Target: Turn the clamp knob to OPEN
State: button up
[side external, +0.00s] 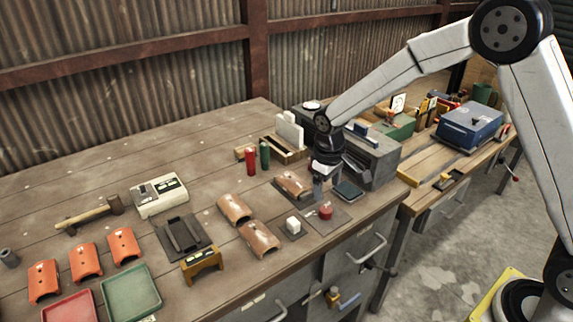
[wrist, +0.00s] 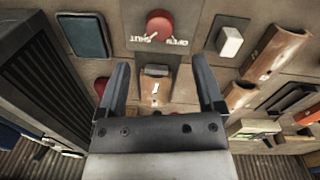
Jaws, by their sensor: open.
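The red clamp knob (side external: 325,211) sits on a dark plate near the bench's front edge. In the wrist view the red knob (wrist: 160,22) is at the top centre, beyond my fingertips, with SHUT lettering to the left and OPEN to the right, upside down. In the wrist view my gripper (wrist: 160,68) is open, with nothing held. A brown curved tile (wrist: 155,92) with a white label shows between and below the fingers.
A white block (side external: 293,225) on a plate stands left of the knob. A dark flat pad (side external: 348,190) and a large grey box (side external: 372,160) are close on the right. Brown curved tiles (side external: 260,239) lie to the left. Red and green cylinders (side external: 251,160) stand behind.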

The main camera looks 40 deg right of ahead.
aim_at(326, 209)
jog(key=shift+d+f, duration=0.2)
jog(key=shift+f, duration=3.55)
grip_shut()
